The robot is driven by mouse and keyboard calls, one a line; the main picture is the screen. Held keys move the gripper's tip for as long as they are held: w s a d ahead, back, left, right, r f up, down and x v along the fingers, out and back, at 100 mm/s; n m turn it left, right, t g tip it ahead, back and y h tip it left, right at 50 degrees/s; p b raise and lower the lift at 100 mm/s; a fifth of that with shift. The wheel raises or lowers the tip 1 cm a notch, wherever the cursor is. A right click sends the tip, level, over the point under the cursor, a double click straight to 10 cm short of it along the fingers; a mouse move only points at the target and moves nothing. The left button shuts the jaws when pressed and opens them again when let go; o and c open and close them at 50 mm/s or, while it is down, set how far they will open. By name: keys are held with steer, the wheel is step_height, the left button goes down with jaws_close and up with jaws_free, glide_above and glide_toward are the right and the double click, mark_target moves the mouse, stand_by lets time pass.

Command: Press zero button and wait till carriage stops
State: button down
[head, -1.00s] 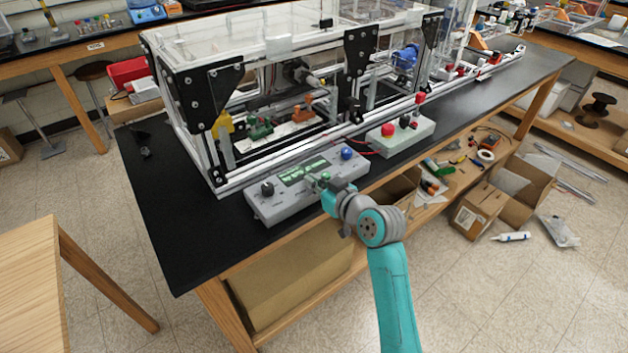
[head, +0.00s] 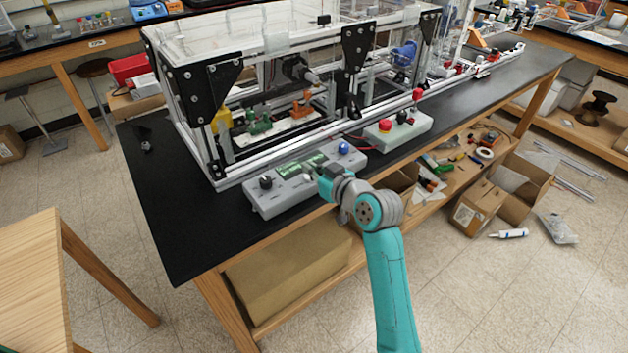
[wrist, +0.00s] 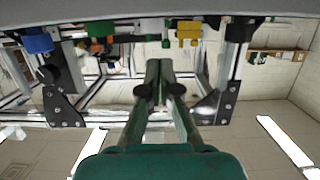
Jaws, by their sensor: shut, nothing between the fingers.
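A grey control box (head: 282,197) sits on the black bench in front of the extrusion frame. Its top has a green display (head: 290,170), a black knob (head: 266,182), a blue knob (head: 343,148) and a small pale button (head: 307,178). My gripper (head: 317,171) is shut and empty over the box's front right part, close to the pale button. I cannot tell if it touches. Its closed fingers also show in the wrist view (wrist: 158,75). The zero button's label is unreadable, and I cannot make out the carriage for certain.
The extrusion frame (head: 240,178) with black corner plates stands right behind the box. A second box (head: 400,133) with a red button stands to the right. A cardboard box (head: 285,275) lies below.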

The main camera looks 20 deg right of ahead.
steer(key=v, duration=1)
steer(key=shift+r, duration=0.3)
steer(key=s+a+f+m+h, duration=0.2)
steer(key=s+f+m+h, duration=0.2)
steer(key=s+f, duration=1.5)
steer(key=s+a+f+v, duration=0.1)
steer(key=f+v, duration=0.2)
steer(key=v, duration=2.3)
steer(key=shift+a+h, duration=0.3)
steer(key=shift+a, duration=0.15)
